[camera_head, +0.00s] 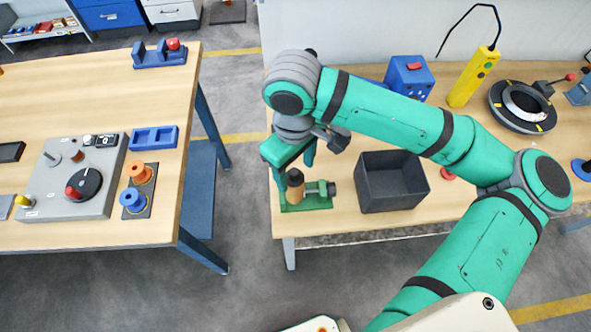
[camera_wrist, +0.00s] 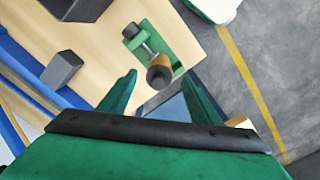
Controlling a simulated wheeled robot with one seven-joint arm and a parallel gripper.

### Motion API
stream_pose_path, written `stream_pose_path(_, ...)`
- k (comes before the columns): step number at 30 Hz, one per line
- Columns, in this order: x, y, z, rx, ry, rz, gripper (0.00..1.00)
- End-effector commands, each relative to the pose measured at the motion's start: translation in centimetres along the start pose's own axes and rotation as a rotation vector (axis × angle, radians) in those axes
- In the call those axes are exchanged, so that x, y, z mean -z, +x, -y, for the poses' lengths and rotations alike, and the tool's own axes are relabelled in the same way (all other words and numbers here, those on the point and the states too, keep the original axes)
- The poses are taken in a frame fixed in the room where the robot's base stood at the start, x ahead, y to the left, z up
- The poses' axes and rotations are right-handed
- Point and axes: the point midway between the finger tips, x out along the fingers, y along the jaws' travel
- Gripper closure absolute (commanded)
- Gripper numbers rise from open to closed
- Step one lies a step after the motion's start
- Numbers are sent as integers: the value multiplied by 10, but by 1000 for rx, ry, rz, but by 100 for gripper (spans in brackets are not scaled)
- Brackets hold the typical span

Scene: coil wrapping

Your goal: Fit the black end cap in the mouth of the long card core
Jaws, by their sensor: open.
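A brown card core (camera_head: 296,188) stands upright in a green clamp stand (camera_head: 318,203) at the front left of the right-hand table. In the wrist view the core (camera_wrist: 165,63) shows a dark round end facing me. I cannot tell whether that dark end is a seated black cap or the shaded mouth. No loose black end cap can be made out for sure. My gripper (camera_head: 294,167) is pointing down just over the core. In the wrist view my gripper (camera_wrist: 160,76) has its fingers apart with the core's end showing between them, nothing clearly held.
A dark open box (camera_head: 371,200) stands right of the clamp stand. Behind are a blue box (camera_head: 409,77), a yellow pendant (camera_head: 473,75) and a black ring (camera_head: 522,106). A left-hand table (camera_head: 164,97) stands across a floor gap, bearing a grey control panel (camera_head: 104,196).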

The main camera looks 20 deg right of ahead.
Motion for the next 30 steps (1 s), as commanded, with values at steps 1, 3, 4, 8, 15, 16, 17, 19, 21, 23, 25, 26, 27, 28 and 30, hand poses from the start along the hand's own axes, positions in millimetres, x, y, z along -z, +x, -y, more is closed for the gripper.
stream_pose_path(1, 0, -8, 0, -2, -1, -1, 42)
stream_pose_path(3, 1, -22, 0, -1, -2, -2, 42)
stream_pose_path(4, 1, -28, 0, -2, -2, -2, 42)
stream_pose_path(8, 1, -52, 0, -2, -1, -2, 42)
stream_pose_path(15, 0, -85, 0, -1, -1, 0, 42)
stream_pose_path(16, 0, -87, 0, -1, -1, 0, 42)
stream_pose_path(17, 0, -89, 0, 0, -1, 0, 42)
stream_pose_path(19, 0, -93, 0, 0, -1, 0, 42)
stream_pose_path(21, 0, -94, 0, 0, -1, 0, 42)
stream_pose_path(23, 0, -94, 0, 0, -1, 0, 42)
stream_pose_path(25, 0, -94, 0, 0, -1, 0, 42)
stream_pose_path(26, 0, -94, 0, 0, -1, 0, 42)
stream_pose_path(27, 0, -94, 0, 0, -1, 0, 42)
stream_pose_path(28, 0, -94, 0, 0, -1, 0, 42)
stream_pose_path(30, 0, -94, 0, 0, -1, 0, 42)
